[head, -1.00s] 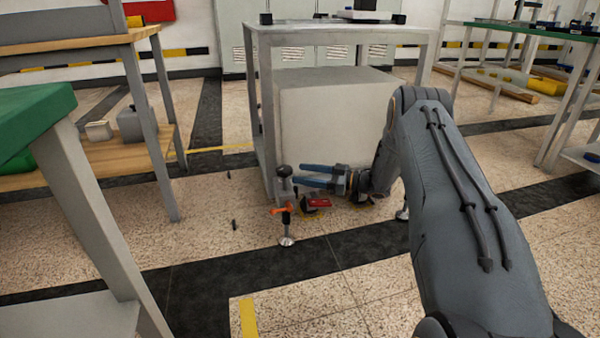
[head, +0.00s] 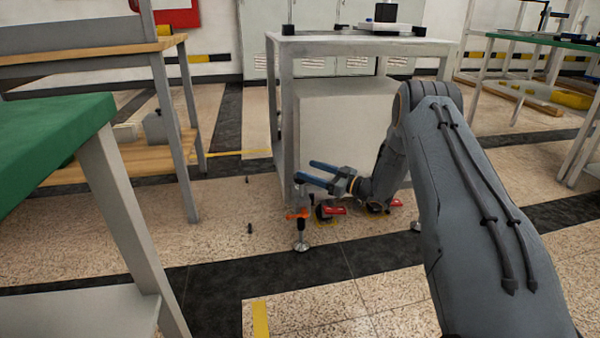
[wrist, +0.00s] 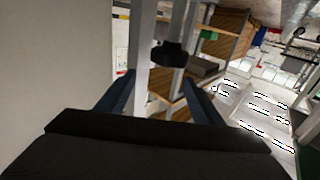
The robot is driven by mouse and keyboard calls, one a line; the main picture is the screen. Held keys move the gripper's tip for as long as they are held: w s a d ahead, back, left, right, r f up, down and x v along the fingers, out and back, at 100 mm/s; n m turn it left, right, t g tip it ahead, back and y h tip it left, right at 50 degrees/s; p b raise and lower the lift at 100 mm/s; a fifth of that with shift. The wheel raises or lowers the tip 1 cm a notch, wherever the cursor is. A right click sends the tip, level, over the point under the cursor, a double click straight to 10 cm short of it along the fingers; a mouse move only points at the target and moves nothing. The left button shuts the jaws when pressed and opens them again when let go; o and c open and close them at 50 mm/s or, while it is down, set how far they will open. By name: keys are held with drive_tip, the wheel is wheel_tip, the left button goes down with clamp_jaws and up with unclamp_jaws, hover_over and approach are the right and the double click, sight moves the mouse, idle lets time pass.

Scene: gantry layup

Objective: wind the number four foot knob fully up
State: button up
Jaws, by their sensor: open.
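My gripper (head: 305,171) is open, with two blue fingers pointing left at the near-left leg of the grey stand (head: 350,44). In the wrist view my gripper (wrist: 158,78) has a dark round knob (wrist: 169,55) in line with the gap between its fingers, just past the tips. The knob is not held. In the head view the fingers largely hide it. Below the gripper, an orange piece (head: 297,214) sits on the foot's stem, above a round metal foot pad (head: 301,246) on the floor. No number is readable.
Red and black items (head: 333,210) lie by yellow floor marks under the stand. A large pale box (head: 338,125) fills the space inside it. A green-topped table (head: 50,140) stands at the near left, and a wooden shelf bench (head: 130,160) behind it. Floor in front is clear.

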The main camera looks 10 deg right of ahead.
sight(303, 182)
drive_tip(key=a+r+m+t+h, duration=0.1)
drive_tip(key=w+a+r+m+t+h+p, duration=0.1)
drive_tip(key=h, duration=0.1)
drive_tip(key=w+a+r+m+t+h+p, duration=0.1)
drive_tip(key=h, duration=0.1)
drive_tip(key=shift+a+r+m, duration=0.3)
drive_tip(key=shift+m, duration=0.1)
drive_tip(key=shift+s+a+r+m+h+p, duration=0.15)
drive_tip(key=shift+m+h+p, duration=0.2)
drive_tip(key=shift+m+h, duration=0.35)
drive_tip(key=h, duration=0.1)
drive_tip(key=s+m+h, duration=0.1)
drive_tip(key=m+h+p, duration=0.1)
drive_tip(key=shift+s+a+f+h, duration=0.2)
drive_tip(key=shift+s+f+h, duration=0.1)
drive_tip(key=shift+s, duration=0.1)
drive_tip(key=shift+s+d+f+m+t+h+p, duration=0.2)
drive_tip(key=shift+s+f+m+t+h, duration=0.35)
drive_tip(key=shift+f, duration=0.6)
drive_tip(key=shift+s+d+f+m+t+h+p, duration=0.1)
drive_tip(key=shift+s+f+m+t+h+p, duration=0.15)
drive_tip(key=shift+f+h, duration=0.65)
drive_tip(key=shift+s+d+f+m+t+h+p, duration=0.25)
drive_tip(key=shift+f+m+t+h, duration=0.2)
drive_tip(key=shift+f, duration=0.9)
drive_tip(key=w+b, duration=0.3)
drive_tip(key=w, duration=0.4)
drive_tip(key=shift+w, duration=0.25)
